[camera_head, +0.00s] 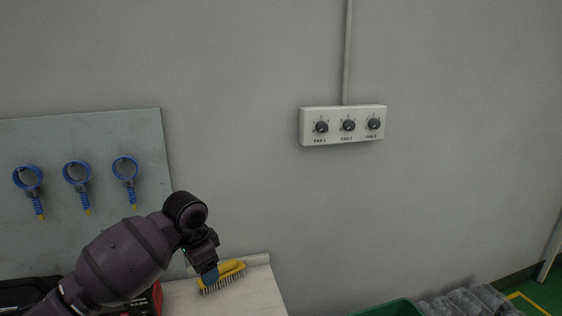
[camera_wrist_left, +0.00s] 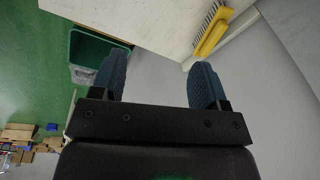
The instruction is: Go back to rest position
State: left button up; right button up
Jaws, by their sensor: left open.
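My left gripper (camera_head: 209,274) reaches in from the lower left in the head view, in front of the wall and over the light table (camera_head: 262,284). In the left wrist view its two blue fingers (camera_wrist_left: 158,85) stand wide apart with nothing between them. A yellow brush (camera_head: 224,277) with dark bristles lies on the table by the fingertips in the head view, partly covered by them. The brush also shows in the left wrist view (camera_wrist_left: 211,34), beyond the right finger and outside the gap. My right gripper is not in view.
A white panel with three fan knobs (camera_head: 343,126) is on the grey wall. Several blue rings (camera_head: 77,173) hang on a board at the left. A red and black case (camera_head: 156,298) is behind my arm. A green bin (camera_head: 392,309) stands at the bottom.

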pick_arm(q)
jog(key=s+f+n+t+h, duration=0.1)
jog(key=s+f+n, duration=0.1)
jog(key=s+f, duration=0.6)
jog(key=s+f+n+h, duration=0.1)
jog(key=s+f, duration=0.5)
jog(key=s, duration=0.4)
jog(key=s+a+n+y, duration=0.2)
jog(key=s+a+n, duration=0.25)
jog(key=s, duration=0.55)
jog(key=s+a+n+y, duration=0.25)
jog(key=s+a, duration=0.25)
jog(key=s, duration=0.5)
jog(key=w+f+t+h+b, duration=0.1)
jog(key=w+f+t+b, duration=0.2)
jog(key=f, duration=0.5)
jog(key=w+f+m+t+h+b, duration=0.1)
jog(key=w+f+t+b, duration=0.3)
jog(key=f, duration=0.5)
jog(key=shift+t, duration=0.6)
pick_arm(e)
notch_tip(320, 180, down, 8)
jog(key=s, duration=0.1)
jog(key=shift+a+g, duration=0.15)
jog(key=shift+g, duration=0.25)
pick_arm(q)
jog(key=shift+f, duration=0.1)
